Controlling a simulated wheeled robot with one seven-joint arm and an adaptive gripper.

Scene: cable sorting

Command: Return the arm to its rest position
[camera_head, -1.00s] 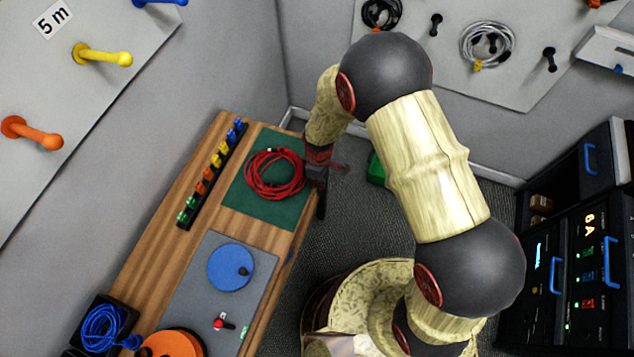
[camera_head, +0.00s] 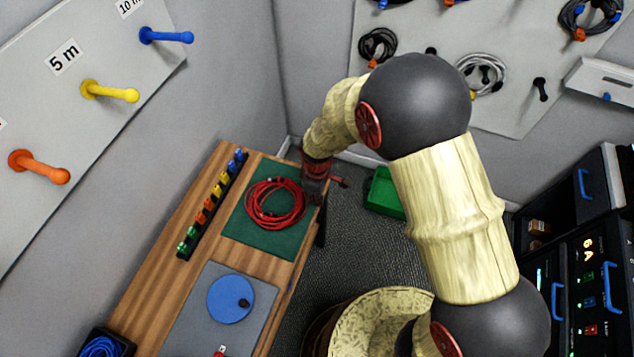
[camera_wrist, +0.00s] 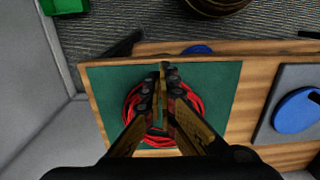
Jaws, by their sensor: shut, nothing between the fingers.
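My arm reaches over from the right in the head view, with its gripper (camera_head: 314,194) at the right edge of the green mat (camera_head: 246,231), beside the coiled red cable. In the wrist view my gripper (camera_wrist: 164,68) points over the green mat (camera_wrist: 222,84) with its two fingers together and nothing between them. The red cable (camera_head: 277,223) lies coiled on the mat. It also shows in the wrist view (camera_wrist: 133,103), partly hidden behind the fingers.
The wooden table (camera_head: 146,290) also carries a row of coloured connectors (camera_head: 209,205) and a grey mat with a blue disc (camera_head: 228,300). A green bin (camera_head: 383,195) stands on the floor. Pegboards (camera_head: 70,110) hang on the walls. A black equipment rack (camera_head: 590,250) stands at right.

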